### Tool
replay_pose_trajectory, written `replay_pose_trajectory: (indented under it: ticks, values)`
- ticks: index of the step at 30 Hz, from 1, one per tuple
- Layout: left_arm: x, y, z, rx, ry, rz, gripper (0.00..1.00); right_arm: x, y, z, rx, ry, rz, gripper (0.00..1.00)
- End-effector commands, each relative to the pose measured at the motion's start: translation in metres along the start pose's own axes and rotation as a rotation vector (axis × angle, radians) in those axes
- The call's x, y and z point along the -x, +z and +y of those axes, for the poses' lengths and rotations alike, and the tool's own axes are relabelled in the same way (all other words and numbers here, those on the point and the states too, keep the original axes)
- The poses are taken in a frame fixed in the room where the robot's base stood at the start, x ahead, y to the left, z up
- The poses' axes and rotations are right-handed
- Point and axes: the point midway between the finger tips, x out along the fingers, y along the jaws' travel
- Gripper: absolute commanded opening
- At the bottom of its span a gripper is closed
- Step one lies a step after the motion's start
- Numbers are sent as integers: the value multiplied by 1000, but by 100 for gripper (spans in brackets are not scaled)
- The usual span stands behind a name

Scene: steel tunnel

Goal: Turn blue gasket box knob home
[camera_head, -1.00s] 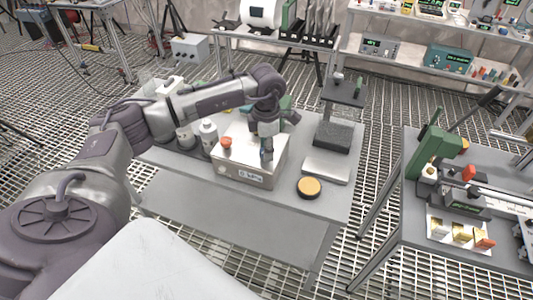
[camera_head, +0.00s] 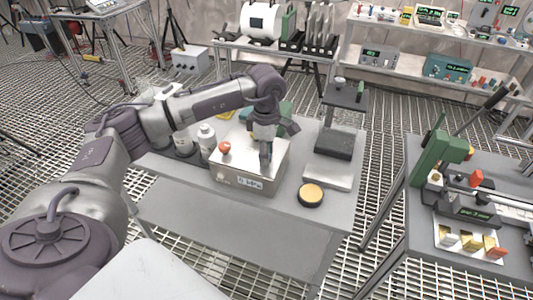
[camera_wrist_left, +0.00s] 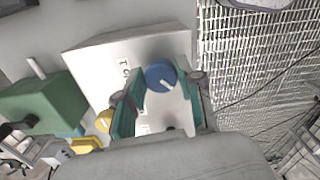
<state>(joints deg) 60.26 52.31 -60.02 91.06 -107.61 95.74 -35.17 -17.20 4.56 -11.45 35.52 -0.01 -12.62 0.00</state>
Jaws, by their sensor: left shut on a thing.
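The gasket box (camera_head: 236,178) is a pale metal box with a label on its front, standing on the grey table. A red knob (camera_head: 224,148) rises from its top left. My left gripper (camera_head: 266,160) points down at the right part of the box top and hides what it holds there. In the left wrist view, the blue knob (camera_wrist_left: 160,76) with a white pointer mark sits between the teal fingers of my left gripper (camera_wrist_left: 163,84), which is shut on it. The box top (camera_wrist_left: 100,66) and a yellow knob (camera_wrist_left: 105,121) beside one finger also show. My right gripper is not in view.
A black and yellow round disc (camera_head: 311,195) lies right of the box. A stand with a dark block (camera_head: 333,141) is behind it. White bottles (camera_head: 206,138) stand close left of the box. The table's front (camera_head: 270,212) is bare. Another workbench (camera_head: 430,265) is at right.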

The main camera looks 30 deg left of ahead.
Motion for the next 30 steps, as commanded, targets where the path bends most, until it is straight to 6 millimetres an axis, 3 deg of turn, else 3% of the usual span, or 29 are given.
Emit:
replay_pose_trajectory:
  ticks: [6,7,11,23,30]
  values:
    - [2,0,1,2,4,-1,2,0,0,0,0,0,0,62]
    - [2,0,1,2,4,-1,38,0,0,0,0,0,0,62]
    - [2,0,1,3,3,-1,60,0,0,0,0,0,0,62]
    - [6,0,1,2,2,-1,62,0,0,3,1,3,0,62]
    - [48,0,1,2,6,-3,62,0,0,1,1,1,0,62]
